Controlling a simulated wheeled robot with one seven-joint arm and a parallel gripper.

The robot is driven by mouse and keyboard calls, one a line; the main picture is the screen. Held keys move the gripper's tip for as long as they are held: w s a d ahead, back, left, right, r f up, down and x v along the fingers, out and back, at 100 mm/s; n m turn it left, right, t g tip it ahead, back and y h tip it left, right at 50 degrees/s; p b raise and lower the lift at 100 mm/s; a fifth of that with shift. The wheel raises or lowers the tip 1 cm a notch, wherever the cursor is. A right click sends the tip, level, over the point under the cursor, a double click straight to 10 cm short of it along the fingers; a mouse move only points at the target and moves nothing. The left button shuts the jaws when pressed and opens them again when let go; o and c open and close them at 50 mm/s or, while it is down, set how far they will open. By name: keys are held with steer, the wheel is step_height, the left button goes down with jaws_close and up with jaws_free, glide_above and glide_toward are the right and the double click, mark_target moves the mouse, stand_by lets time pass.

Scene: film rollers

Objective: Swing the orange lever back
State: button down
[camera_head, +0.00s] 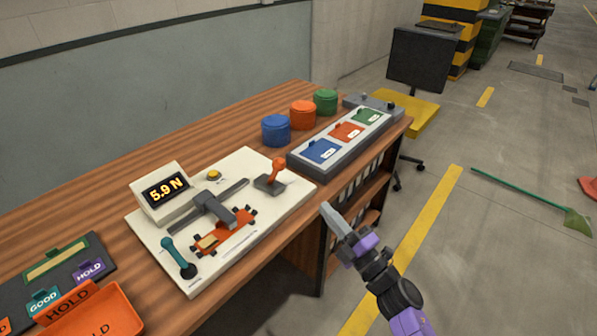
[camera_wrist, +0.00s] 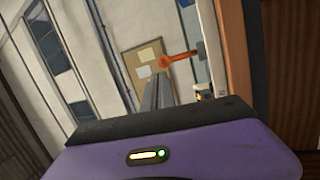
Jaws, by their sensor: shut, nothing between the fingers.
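The orange lever (camera_head: 277,170) stands on a dark base at the right side of the white test plate (camera_head: 150,232). It also shows in the wrist view (camera_wrist: 178,59), beyond my fingers. My gripper (camera_head: 326,208) is shut and empty, in front of the table's front edge, to the right of and below the lever in the head view. It is apart from the lever. A display (camera_head: 165,188) on the plate reads 5.9 N. An orange roller fixture (camera_head: 222,238) sits under a grey clamp head on the plate. A teal-handled lever (camera_head: 178,258) stands at the plate's left.
A grey tray with blue, orange and green panels (camera_head: 300,166) lies right of the plate. Blue (camera_head: 276,130), orange (camera_head: 303,115) and green (camera_head: 326,101) round containers stand behind it. An orange HOLD bin (camera_head: 105,312) is at the near left. Floor in front is open.

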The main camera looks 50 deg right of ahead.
steer(key=shift+a+f+n+y, duration=0.3)
steer(key=shift+a+n, duration=0.25)
steer(key=shift+n, duration=0.25)
steer(key=p, duration=0.2)
glide_toward(275, 170)
steer(key=w+d, duration=0.1)
steer(key=w+r, duration=0.1)
steer(key=w, duration=0.1)
steer(key=w+d+r, duration=0.1)
steer(key=w, duration=0.1)
steer(key=shift+d, duration=0.3)
steer(key=shift+w, duration=0.1)
